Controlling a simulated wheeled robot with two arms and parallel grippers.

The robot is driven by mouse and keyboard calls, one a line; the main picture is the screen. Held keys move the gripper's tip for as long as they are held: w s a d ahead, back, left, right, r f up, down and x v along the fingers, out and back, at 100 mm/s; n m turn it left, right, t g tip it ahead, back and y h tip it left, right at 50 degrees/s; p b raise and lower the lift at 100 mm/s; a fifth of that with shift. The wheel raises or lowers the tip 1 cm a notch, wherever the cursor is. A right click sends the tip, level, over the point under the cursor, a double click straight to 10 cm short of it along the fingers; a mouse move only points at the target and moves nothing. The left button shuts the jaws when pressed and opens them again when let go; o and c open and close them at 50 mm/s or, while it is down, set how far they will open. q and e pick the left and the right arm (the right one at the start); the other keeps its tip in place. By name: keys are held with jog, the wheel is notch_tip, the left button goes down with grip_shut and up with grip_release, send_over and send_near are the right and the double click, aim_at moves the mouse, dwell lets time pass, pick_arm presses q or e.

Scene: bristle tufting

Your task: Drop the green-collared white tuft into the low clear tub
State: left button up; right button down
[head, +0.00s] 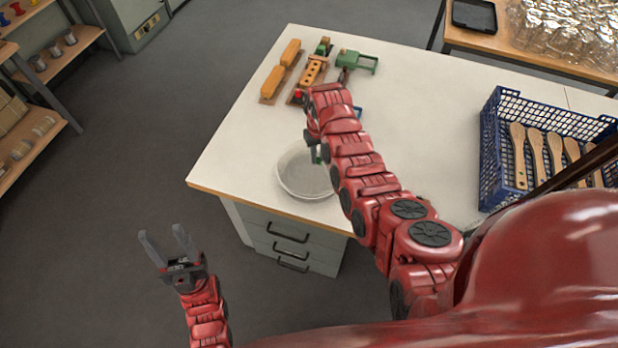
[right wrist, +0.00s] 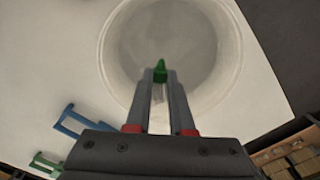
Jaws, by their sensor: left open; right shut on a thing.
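The low clear tub (head: 287,182) stands on the white table near its front left edge. In the right wrist view its round rim (right wrist: 108,55) lies under my fingers. My right gripper (right wrist: 160,82) is shut on the green-collared white tuft. The tuft's green collar (right wrist: 160,68) shows between the fingertips, with pale bristles behind it. The fingertips overlap the tub's interior in that view; the height above it is hard to tell. My left gripper (head: 165,238) is open and empty, left of the table.
Wooden blocks (head: 273,82) and a green stand (head: 357,62) sit at the table's back left. A blue stand (right wrist: 72,118) is beside the tub. A blue crate (head: 492,150) with wooden-handled brushes stands at right. Table between them is clear.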

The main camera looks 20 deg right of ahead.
notch_tip(320, 180, down, 2)
jog(key=shift+f+b, duration=0.1)
jog(key=shift+b, duration=0.25)
jog(key=c, duration=0.7)
grip_release()
